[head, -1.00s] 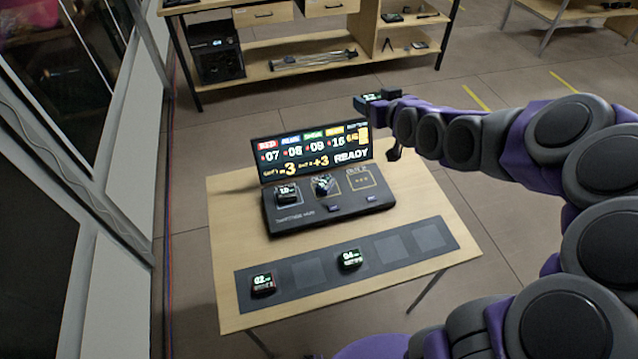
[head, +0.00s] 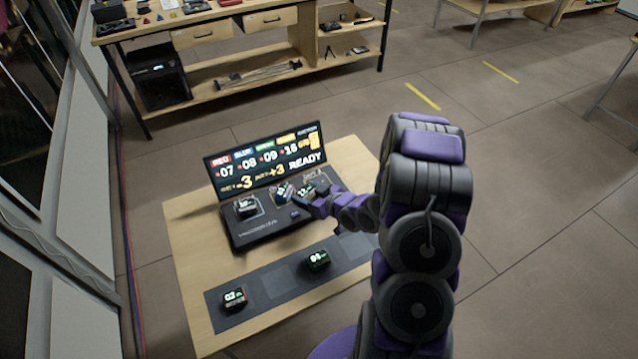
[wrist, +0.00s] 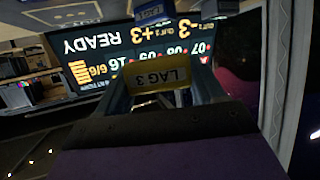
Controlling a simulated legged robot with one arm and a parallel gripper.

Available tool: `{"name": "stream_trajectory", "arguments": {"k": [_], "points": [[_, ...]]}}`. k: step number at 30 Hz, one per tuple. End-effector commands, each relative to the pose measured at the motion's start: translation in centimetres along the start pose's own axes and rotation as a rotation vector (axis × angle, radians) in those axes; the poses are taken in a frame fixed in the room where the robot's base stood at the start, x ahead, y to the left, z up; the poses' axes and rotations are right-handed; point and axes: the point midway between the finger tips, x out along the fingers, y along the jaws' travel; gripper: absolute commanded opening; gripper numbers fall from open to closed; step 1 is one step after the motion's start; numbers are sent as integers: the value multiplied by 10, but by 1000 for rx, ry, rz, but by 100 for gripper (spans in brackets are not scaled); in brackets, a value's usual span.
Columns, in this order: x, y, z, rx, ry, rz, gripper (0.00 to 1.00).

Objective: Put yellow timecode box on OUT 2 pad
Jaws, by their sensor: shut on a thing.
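My gripper (head: 316,203) is at the right end of the dark console (head: 267,236) on the table. In the head view the box (head: 304,191) is at the OUT 2 pad (head: 312,175), which box and gripper mostly cover. I cannot tell whether it touches the pad. A blue-labelled box (wrist: 152,12) sits close to it; in the head view this box (head: 283,191) is on the middle pad.
Another box (head: 246,206) sits on the console's left pad. The lit screen (head: 265,158) stands behind the pads and reads READY. A dark strip (head: 275,287) in front holds a red-edged box (head: 234,297) and a green-labelled box (head: 318,260). A shelf bench (head: 240,85) stands behind.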

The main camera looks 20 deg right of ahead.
Motion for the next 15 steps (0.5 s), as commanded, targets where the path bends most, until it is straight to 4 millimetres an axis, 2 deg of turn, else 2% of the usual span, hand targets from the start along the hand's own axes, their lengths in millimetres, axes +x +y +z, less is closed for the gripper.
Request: {"name": "stream_trajectory", "arguments": {"k": [1,3,8,15], "points": [[-3,-4,13,0,-2,-9,34],[-5,-9,26,-4,-1,-19,34],[-6,-8,36,-9,7,-28,34],[18,31,31,-15,9,-25,34]]}}
